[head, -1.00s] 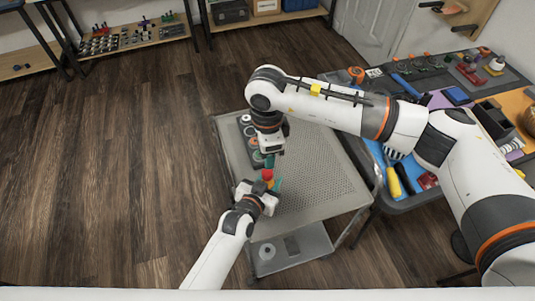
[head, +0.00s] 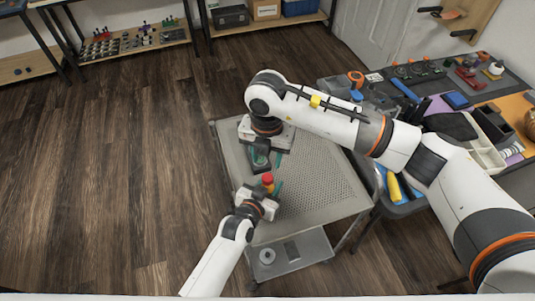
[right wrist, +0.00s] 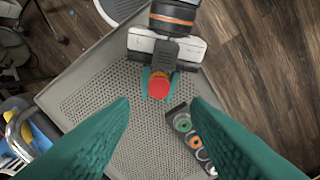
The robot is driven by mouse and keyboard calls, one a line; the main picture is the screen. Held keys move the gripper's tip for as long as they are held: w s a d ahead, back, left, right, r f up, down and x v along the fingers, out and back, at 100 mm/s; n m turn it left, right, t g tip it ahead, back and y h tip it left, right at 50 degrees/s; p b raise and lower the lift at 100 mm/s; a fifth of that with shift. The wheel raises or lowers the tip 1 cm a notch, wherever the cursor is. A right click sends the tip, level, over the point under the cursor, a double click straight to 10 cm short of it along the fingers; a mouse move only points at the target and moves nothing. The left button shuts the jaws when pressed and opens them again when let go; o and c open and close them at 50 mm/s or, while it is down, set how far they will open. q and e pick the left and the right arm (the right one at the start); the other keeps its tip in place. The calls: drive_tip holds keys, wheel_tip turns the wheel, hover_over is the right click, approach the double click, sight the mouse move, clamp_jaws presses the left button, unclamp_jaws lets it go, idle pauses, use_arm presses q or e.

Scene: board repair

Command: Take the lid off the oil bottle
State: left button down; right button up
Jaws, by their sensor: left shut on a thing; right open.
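The oil bottle (head: 270,188) is held upright over the near left part of the grey perforated cart; only its yellow upper part shows. Its red lid (head: 267,178) sits on top, and the lid also shows from above in the right wrist view (right wrist: 159,86). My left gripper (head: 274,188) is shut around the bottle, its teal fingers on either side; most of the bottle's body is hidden. My right gripper (head: 269,160) is open and empty, behind the lid and apart from it. In the right wrist view its teal fingers (right wrist: 160,103) are wide apart, with the lid between and beyond them.
The perforated cart top (head: 315,185) is clear on its right side. A dark tray with several round parts (right wrist: 193,142) lies on it near my right gripper. A crowded workbench (head: 400,205) stands to the right. Open wooden floor lies left.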

sight(268, 177)
drive_tip(key=m, duration=0.5)
drive_tip(key=shift+m, duration=0.4)
drive_tip(key=shift+f+m, duration=0.25)
drive_tip(key=shift+m, duration=0.15)
wheel_tip(268, 177, down, 8)
drive_tip(key=shift+r, duration=0.2)
clamp_jaws()
drive_tip(key=n, duration=0.5)
drive_tip(key=shift+n, duration=0.4)
drive_tip(key=n, duration=0.4)
drive_tip(key=shift+r, duration=0.1)
drive_tip(key=n, duration=0.3)
drive_tip(key=shift+n, duration=0.4)
